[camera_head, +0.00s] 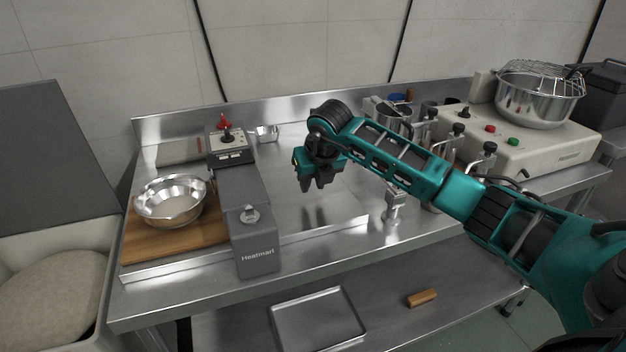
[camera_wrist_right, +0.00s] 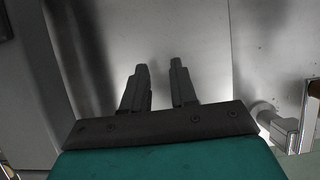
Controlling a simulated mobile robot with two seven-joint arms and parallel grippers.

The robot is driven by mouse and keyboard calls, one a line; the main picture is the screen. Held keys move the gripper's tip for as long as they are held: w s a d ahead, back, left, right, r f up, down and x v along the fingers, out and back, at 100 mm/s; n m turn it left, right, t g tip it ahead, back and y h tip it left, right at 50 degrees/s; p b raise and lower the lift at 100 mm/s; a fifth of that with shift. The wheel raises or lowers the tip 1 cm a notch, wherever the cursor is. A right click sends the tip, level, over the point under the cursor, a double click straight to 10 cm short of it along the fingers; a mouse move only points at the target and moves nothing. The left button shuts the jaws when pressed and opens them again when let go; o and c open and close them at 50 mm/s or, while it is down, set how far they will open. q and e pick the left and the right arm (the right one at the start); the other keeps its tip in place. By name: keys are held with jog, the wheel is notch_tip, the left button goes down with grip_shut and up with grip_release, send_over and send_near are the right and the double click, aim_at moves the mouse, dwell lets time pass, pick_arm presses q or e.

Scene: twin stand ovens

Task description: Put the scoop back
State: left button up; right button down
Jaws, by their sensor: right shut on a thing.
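My right gripper (camera_head: 318,182) hangs over the bare steel worktop, right of the grey heater-like unit. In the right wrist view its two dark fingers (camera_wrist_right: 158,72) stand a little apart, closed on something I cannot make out. I cannot identify the scoop for certain. A small shiny metal vessel (camera_head: 267,133) at the back of the worktop may be it; it stands apart from the gripper, behind and to its left. My left gripper is not in view.
The grey unit (camera_head: 250,225) stands left of my gripper. A steel bowl (camera_head: 171,203) rests on a wooden board (camera_head: 150,243). A white appliance (camera_head: 535,150) with a wire-topped pot (camera_head: 540,100) is at right. A small metal fitting (camera_head: 394,207) stands near the front edge. Steel around the gripper is clear.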

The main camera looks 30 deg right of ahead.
jog(key=c, duration=0.8)
grip_release()
jog(key=p+v, duration=0.1)
jog(key=v, duration=1.2)
jog(key=shift+f, duration=0.1)
